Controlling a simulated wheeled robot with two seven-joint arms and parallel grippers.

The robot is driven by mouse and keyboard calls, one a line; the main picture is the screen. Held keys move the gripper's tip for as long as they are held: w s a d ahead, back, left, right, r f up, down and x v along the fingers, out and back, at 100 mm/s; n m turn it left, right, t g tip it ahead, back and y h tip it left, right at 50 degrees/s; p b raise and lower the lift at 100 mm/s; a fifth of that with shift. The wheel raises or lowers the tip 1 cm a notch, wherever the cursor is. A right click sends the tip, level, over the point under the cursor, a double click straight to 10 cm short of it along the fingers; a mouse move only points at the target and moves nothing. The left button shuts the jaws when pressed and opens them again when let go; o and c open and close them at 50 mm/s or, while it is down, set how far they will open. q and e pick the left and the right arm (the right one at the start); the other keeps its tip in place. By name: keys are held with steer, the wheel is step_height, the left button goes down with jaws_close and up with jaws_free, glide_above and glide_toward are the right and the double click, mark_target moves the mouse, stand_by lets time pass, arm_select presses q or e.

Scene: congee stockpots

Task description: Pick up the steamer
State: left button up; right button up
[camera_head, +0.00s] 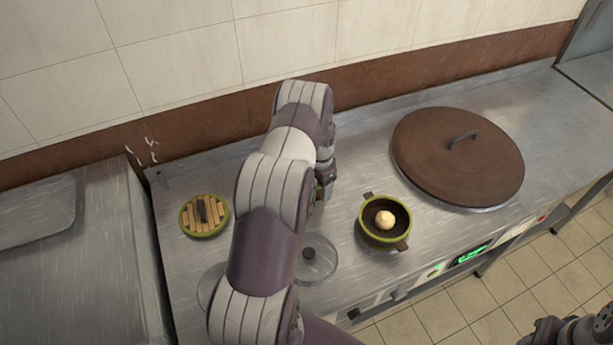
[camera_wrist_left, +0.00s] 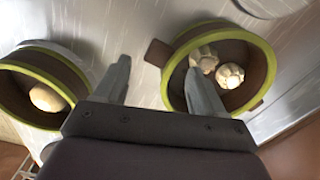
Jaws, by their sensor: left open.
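A round steamer (camera_head: 366,232) with a green rim, two brown handles and one pale bun inside stands on the metal counter, right of my left gripper (camera_head: 324,190) in the head view. The left wrist view shows two steamers: one with a single bun (camera_wrist_left: 17,110) at the left, and one with two buns (camera_wrist_left: 250,40) at the right. My left gripper (camera_wrist_left: 160,85) is open and empty. One finger overlaps the near part of the two-bun steamer; I cannot tell whether they touch. My arm mostly hides this steamer in the head view. Part of my right arm (camera_head: 568,332) shows at the bottom right.
A slatted steamer lid (camera_head: 203,215) lies on the counter left of my arm. A large brown pot lid (camera_head: 455,165) is at the right. A clear round lid (camera_head: 318,262) lies near the front edge. A tiled wall closes the back.

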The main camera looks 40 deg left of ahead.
arm_select(q)
steer(key=shift+f, duration=0.65)
steer(key=shift+c, duration=1)
jaws_close()
steer(key=shift+r, duration=0.2)
